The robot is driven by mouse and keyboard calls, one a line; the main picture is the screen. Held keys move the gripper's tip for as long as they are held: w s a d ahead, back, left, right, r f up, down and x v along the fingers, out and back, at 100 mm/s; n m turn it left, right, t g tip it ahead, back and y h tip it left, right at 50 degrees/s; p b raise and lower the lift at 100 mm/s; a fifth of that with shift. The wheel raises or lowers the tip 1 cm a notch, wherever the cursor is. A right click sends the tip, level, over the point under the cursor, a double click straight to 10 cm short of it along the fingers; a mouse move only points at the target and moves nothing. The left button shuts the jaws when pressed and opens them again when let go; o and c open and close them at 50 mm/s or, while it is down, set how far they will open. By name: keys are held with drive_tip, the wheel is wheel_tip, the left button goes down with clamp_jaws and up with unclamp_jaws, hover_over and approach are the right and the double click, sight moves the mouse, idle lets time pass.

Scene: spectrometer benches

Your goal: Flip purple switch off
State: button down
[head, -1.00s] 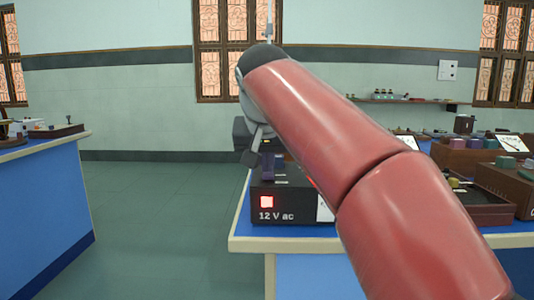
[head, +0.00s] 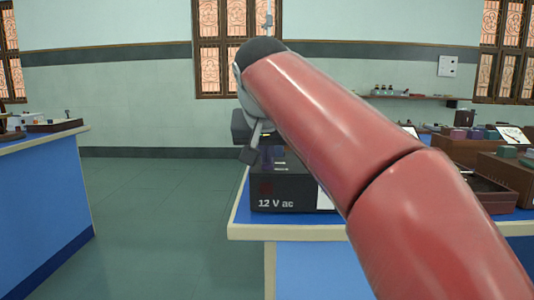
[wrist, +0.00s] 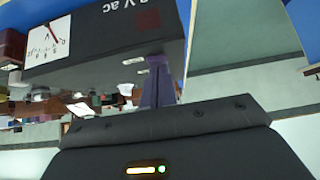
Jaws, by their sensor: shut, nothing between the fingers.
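A black box (head: 290,195) marked "12 V ac" stands at the front left corner of the blue bench. The square red lamp (head: 266,188) on its front is dark. The purple switch (head: 272,154) on the box top is dim and partly covered in the head view. In the wrist view, which looks upside down, the purple switch (wrist: 157,85) rises just beyond my gripper's dark body. My gripper (head: 249,154) is shut and empty, close beside the switch at the box's left edge. I cannot tell whether they touch.
Brown wooden instrument boxes (head: 470,150) stand to the right, partly behind my red arm. Another blue bench (head: 40,195) is at the left, with clear floor (head: 150,215) between.

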drive_tip(key=shift+r+p, duration=0.7)
drive_tip(key=shift+r, duration=0.1)
drive_tip(key=shift+r+p, duration=0.3)
drive_tip(key=r+p, duration=0.3)
drive_tip(key=p, duration=0.1)
drive_tip(key=shift+s+r, duration=0.2)
drive_tip(key=shift+r, duration=0.15)
drive_tip(key=s+r, duration=0.5)
drive_tip(key=s, duration=0.3)
drive_tip(key=shift+a+r, duration=0.2)
drive_tip(key=shift+r, duration=0.1)
drive_tip(key=shift+s, duration=0.1)
